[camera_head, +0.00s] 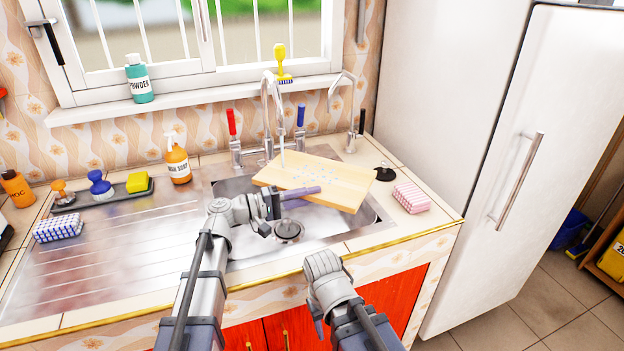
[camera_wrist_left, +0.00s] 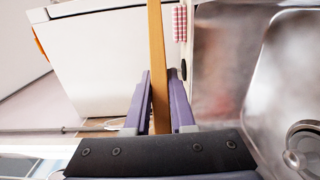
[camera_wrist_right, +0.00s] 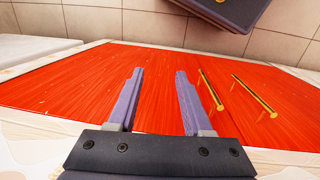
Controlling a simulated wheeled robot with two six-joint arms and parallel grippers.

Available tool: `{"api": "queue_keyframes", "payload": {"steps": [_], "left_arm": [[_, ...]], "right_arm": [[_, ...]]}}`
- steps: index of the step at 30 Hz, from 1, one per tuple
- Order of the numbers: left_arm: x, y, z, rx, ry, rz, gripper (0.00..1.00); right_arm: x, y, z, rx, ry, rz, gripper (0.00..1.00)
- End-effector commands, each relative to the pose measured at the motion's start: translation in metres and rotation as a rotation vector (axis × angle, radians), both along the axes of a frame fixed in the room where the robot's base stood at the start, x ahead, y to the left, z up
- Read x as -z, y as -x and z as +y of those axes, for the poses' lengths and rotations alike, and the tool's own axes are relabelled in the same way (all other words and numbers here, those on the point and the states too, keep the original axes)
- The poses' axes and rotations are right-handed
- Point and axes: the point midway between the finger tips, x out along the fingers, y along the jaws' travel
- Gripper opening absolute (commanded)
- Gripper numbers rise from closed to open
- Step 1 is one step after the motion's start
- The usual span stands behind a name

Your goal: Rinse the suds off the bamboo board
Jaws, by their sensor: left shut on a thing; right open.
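The bamboo board (camera_head: 338,178) is a pale wooden slab held tilted over the sink basin (camera_head: 245,250), under the curved tap spout (camera_head: 268,78). Small bluish-white suds specks dot its upper face. A thin pale stream seems to come down from the spout to the board's back left edge. My left gripper (camera_head: 304,192) is shut on the board's near edge; in the left wrist view the board (camera_wrist_left: 158,45) stands edge-on between its fingers. My right gripper (camera_wrist_right: 159,72) is open and empty, in front of the red cabinet doors (camera_wrist_right: 70,85).
A red-handled lever (camera_head: 232,122) and a blue-handled lever (camera_head: 300,117) flank the spout. A pink checked sponge (camera_head: 411,197) and a black plug (camera_head: 384,172) lie right of the basin. An orange soap bottle (camera_head: 178,163) stands left. The ribbed drainboard (camera_head: 120,245) is mostly clear.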

Motion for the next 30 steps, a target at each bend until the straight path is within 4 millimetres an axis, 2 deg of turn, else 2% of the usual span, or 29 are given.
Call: {"api": "queue_keyframes", "payload": {"steps": [13,30], "left_arm": [[-0.001,-0.001,-0.003,0.000,0.003,-0.002,0.00],[-0.001,0.002,0.009,0.000,0.003,-0.002,0.00]], "right_arm": [[0.000,0.000,0.000,0.000,0.000,0.000,0.50],[0.000,0.000,0.000,0.000,0.000,0.000,0.50]]}}
